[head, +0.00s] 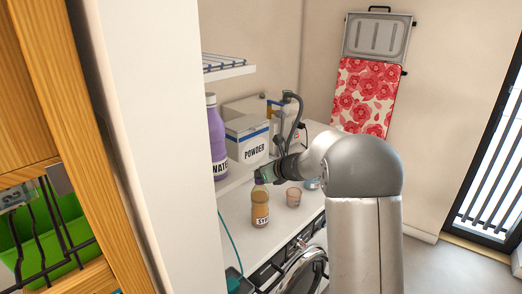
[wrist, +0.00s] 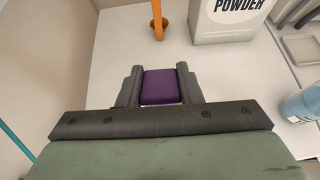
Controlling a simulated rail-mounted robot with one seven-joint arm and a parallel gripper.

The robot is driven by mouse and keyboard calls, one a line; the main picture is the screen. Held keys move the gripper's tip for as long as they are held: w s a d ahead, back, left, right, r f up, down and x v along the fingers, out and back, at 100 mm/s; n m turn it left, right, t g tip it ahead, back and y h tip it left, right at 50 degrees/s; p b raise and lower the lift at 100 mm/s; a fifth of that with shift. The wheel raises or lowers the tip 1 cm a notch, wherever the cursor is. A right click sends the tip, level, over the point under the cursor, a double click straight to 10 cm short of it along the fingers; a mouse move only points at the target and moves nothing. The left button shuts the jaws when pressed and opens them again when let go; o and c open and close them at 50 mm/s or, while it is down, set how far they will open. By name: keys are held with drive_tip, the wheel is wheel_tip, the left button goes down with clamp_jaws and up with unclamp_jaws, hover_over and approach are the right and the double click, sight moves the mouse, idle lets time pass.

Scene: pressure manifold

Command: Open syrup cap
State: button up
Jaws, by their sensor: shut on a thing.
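The syrup bottle (head: 260,208) stands upright on the white counter, amber-brown with a white label reading "SY…". Its purple cap (head: 259,181) is at the top of the neck, partly covered by my gripper (head: 264,177). In the wrist view, the purple cap (wrist: 160,86) sits between the two dark fingers of my gripper (wrist: 159,88), which are shut on it. The bottle body is hidden below the gripper in that view. I cannot tell whether the cap is loose on the neck.
Behind are a white "POWDER" box (head: 247,140) and a large purple bottle (head: 216,140). A teal cord (head: 231,245) runs along the left. A wall edge (head: 150,150) stands at the left.

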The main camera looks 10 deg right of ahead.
drive_tip(key=p, duration=0.2)
drive_tip(key=r+g+h+p, duration=0.1)
drive_tip(key=p, duration=0.1)
drive_tip(key=shift+w+a+r, duration=0.15)
drive_tip(key=shift+r, duration=0.15)
drive_tip(key=shift+w+a+f+g+h+p, duration=0.15)
drive_tip(key=shift+g+h+p, duration=0.25)
drive_tip(key=shift+g+p, duration=0.6)
drive_tip(key=shift+w+f+g+h+p, duration=0.15)
drive_tip(key=shift+g+h+p, duration=0.25)
drive_tip(key=shift+g+p, duration=0.1)
drive_tip(key=shift+w+a+g+h, duration=0.1)
drive_tip(key=shift+g+h, duration=0.3)
drive_tip(key=shift+g, duration=0.2)
drive_tip(key=shift+w+a+g+h, duration=0.1)
drive_tip(key=shift+g+h, duration=0.3)
drive_tip(key=shift+g, duration=0.2)
drive_tip(key=o, duration=1)
